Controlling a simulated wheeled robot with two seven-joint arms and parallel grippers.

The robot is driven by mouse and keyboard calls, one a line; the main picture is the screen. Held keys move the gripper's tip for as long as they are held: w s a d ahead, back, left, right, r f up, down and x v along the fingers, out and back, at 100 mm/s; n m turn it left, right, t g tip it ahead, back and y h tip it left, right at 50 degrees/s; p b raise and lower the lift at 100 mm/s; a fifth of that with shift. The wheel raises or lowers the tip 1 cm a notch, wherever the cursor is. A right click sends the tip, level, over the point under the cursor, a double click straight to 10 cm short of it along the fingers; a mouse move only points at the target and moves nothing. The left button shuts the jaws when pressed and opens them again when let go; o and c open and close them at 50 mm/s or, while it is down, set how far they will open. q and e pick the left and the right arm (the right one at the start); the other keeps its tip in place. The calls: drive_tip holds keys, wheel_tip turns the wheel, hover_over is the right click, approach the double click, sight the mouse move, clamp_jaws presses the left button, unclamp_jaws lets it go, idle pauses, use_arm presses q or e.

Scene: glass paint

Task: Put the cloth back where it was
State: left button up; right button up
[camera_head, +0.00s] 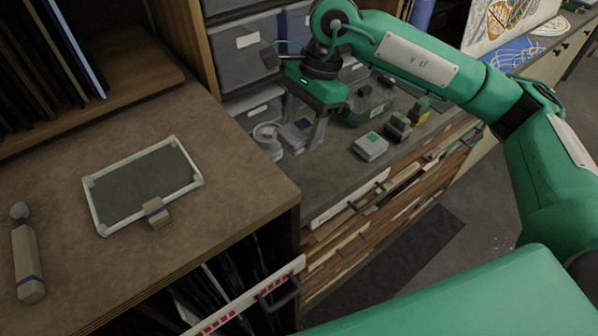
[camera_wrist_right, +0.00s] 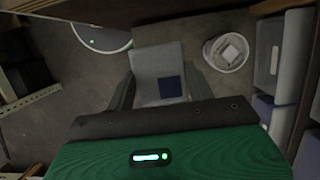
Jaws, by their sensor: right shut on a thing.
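My right gripper (camera_head: 311,132) points down over the grey counter at the middle of the head view. In the right wrist view its fingers (camera_wrist_right: 162,92) are shut on a grey cloth (camera_wrist_right: 157,60) with a dark blue patch. The cloth (camera_head: 293,135) is partly hidden by the gripper in the head view. I cannot tell whether the cloth touches the counter. My left gripper is not in view.
A round white container (camera_head: 267,134) stands just left of the cloth. A green box (camera_head: 368,103) and small blocks (camera_head: 370,146) are to the right. Drawer bins (camera_head: 243,45) stand behind. A framed glass panel (camera_head: 143,183) and a wooden-handled tool (camera_head: 26,258) lie on the brown bench.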

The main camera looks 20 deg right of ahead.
drive_tip(key=p, duration=0.3)
hover_over(302, 186)
wheel_tip(302, 186, down, 10)
drive_tip(key=shift+r, duration=0.1)
drive_tip(key=shift+f, duration=0.6)
wheel_tip(302, 186, down, 4)
drive_tip(key=shift+p, duration=0.55)
drive_tip(key=shift+f, duration=0.1)
drive_tip(key=shift+a, duration=0.1)
drive_tip(key=shift+f+b, duration=0.15)
drive_tip(key=shift+b, duration=0.15)
drive_tip(key=o, duration=0.9)
drive_tip(key=shift+o, duration=0.2)
